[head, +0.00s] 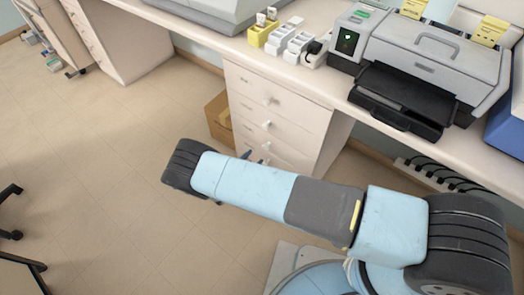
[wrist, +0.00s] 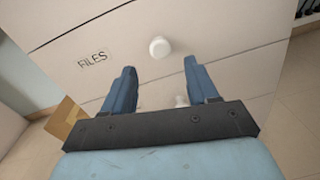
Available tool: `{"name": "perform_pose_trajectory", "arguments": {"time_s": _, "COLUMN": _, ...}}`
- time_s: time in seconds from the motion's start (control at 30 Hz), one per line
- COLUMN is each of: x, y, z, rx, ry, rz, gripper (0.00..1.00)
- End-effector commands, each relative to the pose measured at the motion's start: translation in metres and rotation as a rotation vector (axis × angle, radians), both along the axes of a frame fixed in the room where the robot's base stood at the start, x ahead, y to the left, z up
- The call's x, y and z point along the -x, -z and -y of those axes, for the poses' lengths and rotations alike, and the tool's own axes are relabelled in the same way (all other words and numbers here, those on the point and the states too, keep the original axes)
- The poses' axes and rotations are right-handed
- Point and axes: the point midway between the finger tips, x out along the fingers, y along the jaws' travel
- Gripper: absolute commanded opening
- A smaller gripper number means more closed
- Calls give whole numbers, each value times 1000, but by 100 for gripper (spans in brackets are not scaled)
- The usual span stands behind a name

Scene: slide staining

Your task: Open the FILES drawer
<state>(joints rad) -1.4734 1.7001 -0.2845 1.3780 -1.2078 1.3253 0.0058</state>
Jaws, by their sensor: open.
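The FILES drawer (wrist: 100,82) shows in the wrist view as a pale front with a black-lettered FILES label (wrist: 93,60) and a round white knob (wrist: 159,47). My gripper (wrist: 160,66) is open and empty, its two blue fingers apart. In the picture the knob lies between and just beyond the fingertips; I see no contact. In the head view the white drawer unit (head: 262,107) stands under the counter with several drawers and knobs, looking shut. My arm covers its lower part there, and the gripper is mostly hidden behind the arm.
A cardboard box (head: 219,118) stands on the floor left of the drawer unit. The counter (head: 205,43) above carries a grey printer-like machine (head: 430,65) and small racks (head: 290,42). The floor (head: 90,170) to the left is mostly clear. Chair parts (head: 12,205) show at the left edge.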

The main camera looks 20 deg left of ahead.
Motion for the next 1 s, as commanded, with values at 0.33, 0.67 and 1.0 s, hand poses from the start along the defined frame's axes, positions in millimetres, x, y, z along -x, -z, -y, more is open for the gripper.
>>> {"name": "perform_pose_trajectory", "arguments": {"time_s": 0.33, "x": -46, "y": 0, "z": 19, "rx": 1, "ry": -1, "rz": -1, "gripper": 59}}
{"name": "perform_pose_trajectory", "arguments": {"time_s": 0.67, "x": -57, "y": 0, "z": 23, "rx": 0, "ry": -1, "rz": -1, "gripper": 59}}
{"name": "perform_pose_trajectory", "arguments": {"time_s": 1.0, "x": -56, "y": 0, "z": 23, "rx": 0, "ry": -2, "rz": -1, "gripper": 40}}
